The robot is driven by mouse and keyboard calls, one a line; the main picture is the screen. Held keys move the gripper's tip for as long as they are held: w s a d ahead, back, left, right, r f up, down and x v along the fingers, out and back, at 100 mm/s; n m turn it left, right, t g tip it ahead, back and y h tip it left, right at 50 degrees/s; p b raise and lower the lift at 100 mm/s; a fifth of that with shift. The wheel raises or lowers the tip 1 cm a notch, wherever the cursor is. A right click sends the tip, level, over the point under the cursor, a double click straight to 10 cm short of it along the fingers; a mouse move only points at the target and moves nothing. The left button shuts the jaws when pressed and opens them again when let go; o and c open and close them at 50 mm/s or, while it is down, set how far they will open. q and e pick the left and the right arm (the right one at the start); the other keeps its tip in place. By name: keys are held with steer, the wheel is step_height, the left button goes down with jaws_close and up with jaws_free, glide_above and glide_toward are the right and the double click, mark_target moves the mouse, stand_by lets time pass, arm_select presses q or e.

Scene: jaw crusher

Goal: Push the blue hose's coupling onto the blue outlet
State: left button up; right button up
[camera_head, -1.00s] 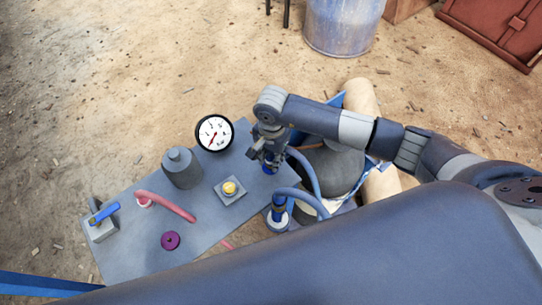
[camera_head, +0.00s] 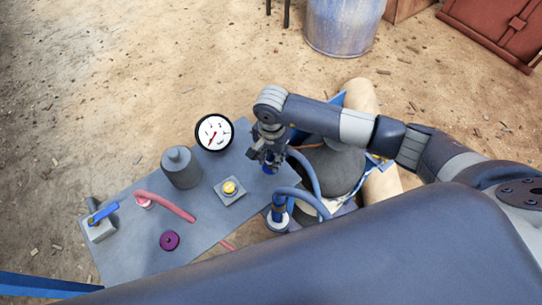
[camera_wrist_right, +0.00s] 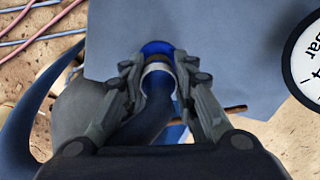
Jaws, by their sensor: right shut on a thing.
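My right gripper (camera_head: 268,157) points down over the right end of the grey panel. It is shut on the blue hose's coupling, a pale ring (camera_wrist_right: 157,68) at the hose end between the fingertips in the wrist view. The blue outlet (camera_wrist_right: 156,47) shows just beyond the coupling, in line with it; it also shows under the gripper in the head view (camera_head: 269,169). Whether the coupling is seated on it I cannot tell. The blue hose (camera_wrist_right: 150,112) curves away between the fingers. My left gripper is not in view.
A second blue hose end (camera_head: 279,208) stands in a white collar nearby. The panel (camera_head: 205,232) also carries a gauge (camera_head: 214,133), a grey cylinder (camera_head: 181,167), a yellow button (camera_head: 230,187), a red hose (camera_head: 170,205), a purple knob (camera_head: 169,240) and a blue lever (camera_head: 103,213).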

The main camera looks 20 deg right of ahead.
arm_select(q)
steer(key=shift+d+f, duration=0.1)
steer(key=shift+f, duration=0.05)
arm_select(e)
steer(key=shift+f, duration=0.2)
arm_select(q)
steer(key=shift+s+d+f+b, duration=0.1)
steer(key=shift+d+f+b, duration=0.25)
steer(key=shift+b, duration=0.1)
arm_select(e)
steer(key=shift+f, duration=0.35)
steer(key=o, duration=1.1)
steer(key=shift+r, duration=0.15)
step_height(320, 180, up, 8)
steer(key=shift+d+f, duration=0.1)
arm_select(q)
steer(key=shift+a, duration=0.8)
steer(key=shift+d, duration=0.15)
